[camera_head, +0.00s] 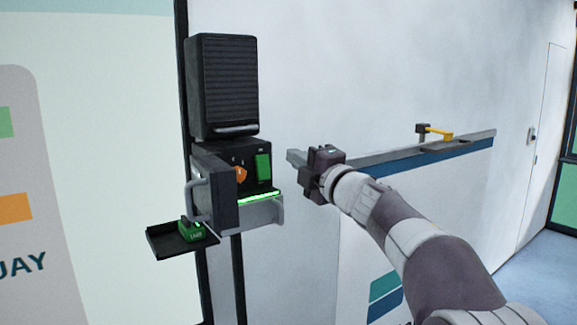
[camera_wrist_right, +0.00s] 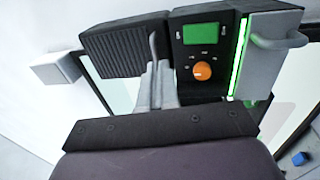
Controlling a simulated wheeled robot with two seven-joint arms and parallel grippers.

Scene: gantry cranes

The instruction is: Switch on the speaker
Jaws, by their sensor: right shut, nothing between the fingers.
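The speaker (camera_head: 222,85) is a dark box with a ribbed front, mounted on the wall post; its ribbed face also shows in the right wrist view (camera_wrist_right: 118,48). A green light strip (camera_head: 258,197) glows along the panel's edge. My right gripper (camera_head: 294,160) is shut and empty, to the right of the panel and apart from it. My left gripper is out of view.
Grey handles (camera_head: 193,200) stick out around the panel housing. A small dark tray (camera_head: 168,244) below left holds a green block (camera_head: 193,231). A grey ledge with a yellow lever (camera_head: 438,132) runs along the wall at right.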

